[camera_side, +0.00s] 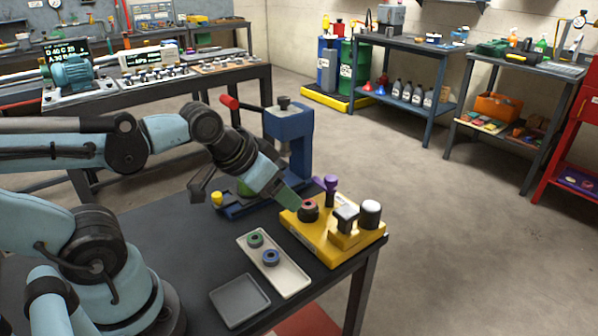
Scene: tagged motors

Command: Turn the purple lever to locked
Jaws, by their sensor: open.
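The purple lever (330,186) stands upright near the back of the yellow fixture (318,240), at the table's right side. Its locked marking is too small to make out. My gripper (296,200) points down and right at the fixture's left back part, left of the lever and apart from it. It is open, though the gap between its fingers is hard to see from here. A dark round part with a reddish top (308,209) sits on the fixture just by the fingertips; whether they touch it I cannot tell.
A cream tray (289,281) holds green and blue rings. An empty grey tray (239,301) lies beside it. A blue press (292,138) with a red handle stands behind my gripper.

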